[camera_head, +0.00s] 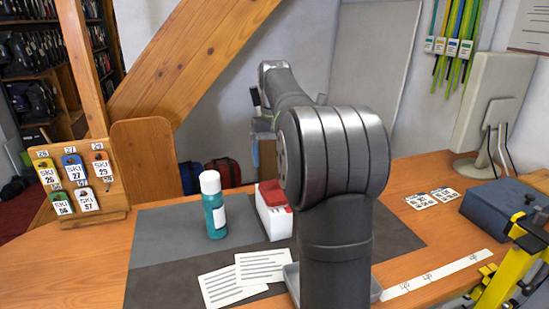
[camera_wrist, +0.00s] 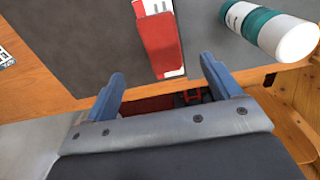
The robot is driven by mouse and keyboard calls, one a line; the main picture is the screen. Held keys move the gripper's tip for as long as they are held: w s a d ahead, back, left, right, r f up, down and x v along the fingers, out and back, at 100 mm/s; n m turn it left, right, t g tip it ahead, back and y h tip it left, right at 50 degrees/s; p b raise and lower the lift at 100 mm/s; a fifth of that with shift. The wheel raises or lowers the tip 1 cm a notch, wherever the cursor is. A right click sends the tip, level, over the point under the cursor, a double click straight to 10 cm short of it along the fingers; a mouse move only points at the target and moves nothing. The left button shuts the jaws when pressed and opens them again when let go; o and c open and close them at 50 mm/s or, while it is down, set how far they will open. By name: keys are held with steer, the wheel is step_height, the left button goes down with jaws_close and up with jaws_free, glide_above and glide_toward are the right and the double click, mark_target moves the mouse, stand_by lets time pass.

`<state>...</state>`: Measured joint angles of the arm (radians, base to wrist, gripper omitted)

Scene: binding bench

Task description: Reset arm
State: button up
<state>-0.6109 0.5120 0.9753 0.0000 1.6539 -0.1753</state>
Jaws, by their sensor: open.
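My gripper (camera_wrist: 160,90) is open in the wrist view, with two blue fingers apart and nothing between them. Past the fingertips lies a white box with a red top (camera_wrist: 159,45), apart from the fingers. In the head view the same red-topped box (camera_head: 273,212) stands on the grey mat (camera_head: 165,249), partly behind my arm. In the head view my arm fills the middle, and most of the gripper is hidden behind it. A teal bottle with a white cap (camera_head: 214,206) stands upright left of the box; it also shows in the wrist view (camera_wrist: 268,30).
Printed cards (camera_head: 232,283) lie at the mat's front. A tray (camera_head: 291,280) is partly behind my arm. A tag board (camera_head: 75,190) stands at left. At right are a blue-grey box (camera_head: 500,209), a monitor (camera_head: 492,90) and a yellow tool (camera_head: 510,265). The left tabletop is clear.

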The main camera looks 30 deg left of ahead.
mark_target(274, 194)
step_height(274, 194, down, 12)
steer(key=shift+r, duration=1.75)
